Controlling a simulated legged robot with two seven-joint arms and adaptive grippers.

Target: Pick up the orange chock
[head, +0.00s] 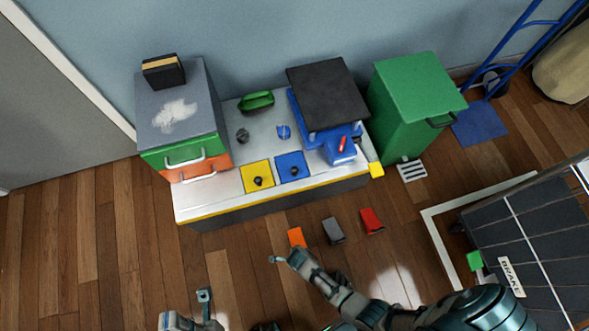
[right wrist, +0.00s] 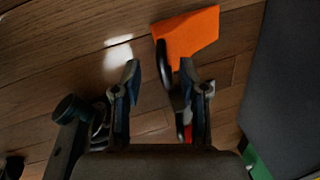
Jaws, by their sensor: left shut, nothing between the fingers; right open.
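The orange chock (head: 297,237) lies on the wood floor in front of the low bench, left of a grey chock (head: 333,231) and a red chock (head: 371,221). In the right wrist view the orange chock (right wrist: 192,35) is beyond the fingertips, a little to the right, with a dark curved part beside it. My right gripper (head: 285,257) is just below the orange chock in the head view. It is open, with nothing seen between its fingers (right wrist: 158,80). My left gripper (head: 203,296) is shut and empty at the lower left, apart from the chocks.
The bench (head: 200,210) carries a grey cabinet (head: 175,100), yellow and blue plates and a blue device. A green bin (head: 412,90) stands right of it. A dark platform marked BRAKE (head: 540,235) is at the right. The floor at left is clear.

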